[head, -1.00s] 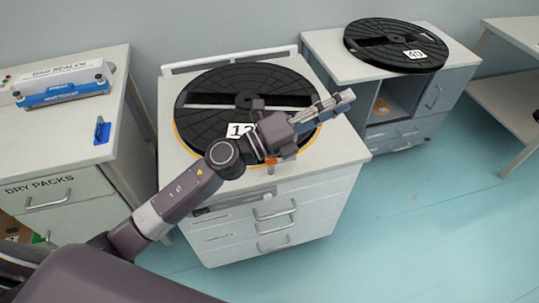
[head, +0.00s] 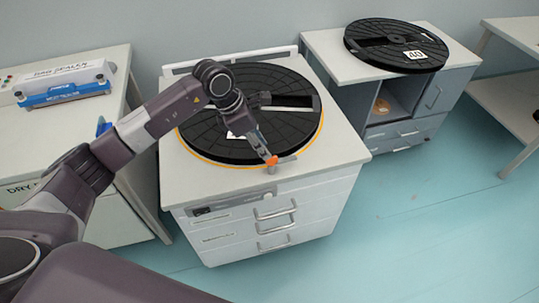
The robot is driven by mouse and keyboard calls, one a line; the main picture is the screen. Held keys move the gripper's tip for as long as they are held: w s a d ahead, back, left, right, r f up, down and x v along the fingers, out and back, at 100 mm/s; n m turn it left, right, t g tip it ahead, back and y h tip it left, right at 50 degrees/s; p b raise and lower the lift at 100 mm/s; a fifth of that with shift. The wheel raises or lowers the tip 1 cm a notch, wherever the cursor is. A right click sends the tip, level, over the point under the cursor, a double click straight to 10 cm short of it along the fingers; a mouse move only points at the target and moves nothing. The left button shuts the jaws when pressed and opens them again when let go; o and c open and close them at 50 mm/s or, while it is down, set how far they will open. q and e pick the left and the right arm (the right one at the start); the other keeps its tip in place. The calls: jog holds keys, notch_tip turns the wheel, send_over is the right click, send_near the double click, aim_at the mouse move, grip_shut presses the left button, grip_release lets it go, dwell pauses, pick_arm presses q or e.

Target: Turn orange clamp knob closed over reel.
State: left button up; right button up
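A black reel (head: 215,140) lies flat on the middle cabinet, with an orange-yellow ring (head: 312,140) showing around its edge. The orange clamp knob (head: 286,159) is at the reel's front edge, partly hidden by my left gripper. My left gripper (head: 266,154) points down and its fingertips are at the knob, seemingly touching it. The fingers are too small and overlapped to tell whether they grip it. The reel's white label is mostly hidden behind the gripper. My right gripper is not in view.
Another reel (head: 372,48) lies on the back right cabinet (head: 325,45). A blue-fronted bag sealer (head: 62,94) sits on the left cabinet. A low upstand (head: 180,68) runs along the back of the middle cabinet. The floor to the right is clear.

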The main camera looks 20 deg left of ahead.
aim_at(281, 159)
pick_arm(q)
jog(key=x, duration=0.6)
jog(key=shift+d+r+p, duration=0.1)
jog(key=shift+p, duration=0.3)
grip_shut()
